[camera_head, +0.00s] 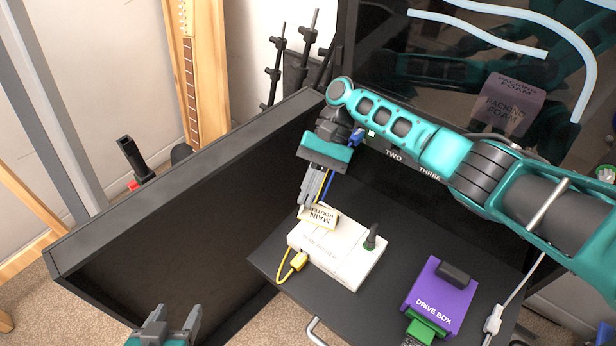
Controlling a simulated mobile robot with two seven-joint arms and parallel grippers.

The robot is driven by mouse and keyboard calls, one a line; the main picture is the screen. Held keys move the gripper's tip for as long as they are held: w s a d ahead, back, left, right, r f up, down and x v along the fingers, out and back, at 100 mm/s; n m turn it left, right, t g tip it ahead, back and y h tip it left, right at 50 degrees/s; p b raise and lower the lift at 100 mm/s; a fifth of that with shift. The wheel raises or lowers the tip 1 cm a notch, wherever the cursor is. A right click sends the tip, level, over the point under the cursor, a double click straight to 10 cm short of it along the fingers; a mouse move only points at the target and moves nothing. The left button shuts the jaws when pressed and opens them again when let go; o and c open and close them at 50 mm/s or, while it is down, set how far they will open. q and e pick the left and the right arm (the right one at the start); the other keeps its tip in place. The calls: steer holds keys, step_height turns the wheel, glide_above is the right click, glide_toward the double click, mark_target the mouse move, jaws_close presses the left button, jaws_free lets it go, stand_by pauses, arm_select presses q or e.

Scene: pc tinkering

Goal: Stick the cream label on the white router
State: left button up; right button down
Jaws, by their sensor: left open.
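The white router (345,265) lies on the dark shelf, with a yellow cable at its left and a dark green plug on top at its right. The cream label (324,216), printed "MAIN ROUTER", is at the router's upper left edge. Whether it touches the router's surface cannot be told. My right gripper (313,203) reaches down from above, its fingers close together on the label's left edge. My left gripper (169,324) is open and empty at the bottom left, well away from the router.
A purple drive box (436,292) with a green connector stands right of the router. A dark panel (170,235) rises at the left. A blue cable (329,183) hangs behind my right gripper. A packing foam block (507,105) is at the back right.

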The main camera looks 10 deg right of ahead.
steer(key=w+r+m+t+y, duration=0.1)
steer(key=m+t+y, duration=0.1)
steer(key=m+t, duration=0.15)
steer(key=m+b, duration=0.1)
steer(key=b, duration=0.6)
glide_above(318, 232)
step_height(318, 232, down, 8)
steer(key=shift+s+r, duration=0.1)
steer(key=shift+r, duration=0.1)
steer(key=shift+f, duration=0.35)
arm_select(q)
steer(key=shift+w+d+f, duration=0.15)
steer(key=shift+d+f, duration=0.05)
steer(key=shift+f, duration=0.65)
steer(key=shift+w+d+f, duration=0.1)
steer(key=shift+d+f, duration=0.15)
steer(key=shift+f, duration=0.65)
steer(key=shift+w+d+f, duration=0.15)
steer(key=shift+d+f, duration=0.05)
steer(key=shift+f, duration=0.65)
arm_select(e)
steer(key=shift+f, duration=0.6)
steer(key=c, duration=1.8)
jaws_free()
steer(key=o, duration=0.4)
arm_select(q)
steer(key=shift+s+f, duration=0.15)
arm_select(e)
steer(key=shift+o, duration=0.6)
